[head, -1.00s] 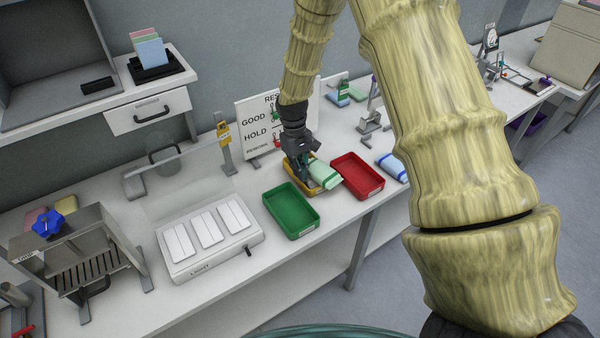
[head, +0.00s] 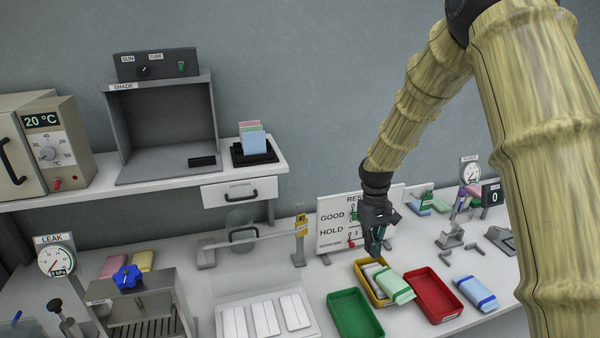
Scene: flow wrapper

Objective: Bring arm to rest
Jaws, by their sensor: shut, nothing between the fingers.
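My gripper (head: 374,246) points down at the end of my arm, above the yellow tray (head: 363,287) and in front of the white result board (head: 330,238). Its fingers look closed and hold nothing. A pale green packet (head: 396,287) lies slanted over the right side of the yellow tray, with a whitish packet partly behind it. A clear gap shows between my fingertips and these packets.
A green tray (head: 354,315) and a red tray (head: 433,296) flank the yellow one. A blue packet (head: 475,293) lies to the right. A light panel (head: 265,318), a yellow-tagged post (head: 300,240) and small metal stands (head: 450,238) are nearby. A shelf is at upper left.

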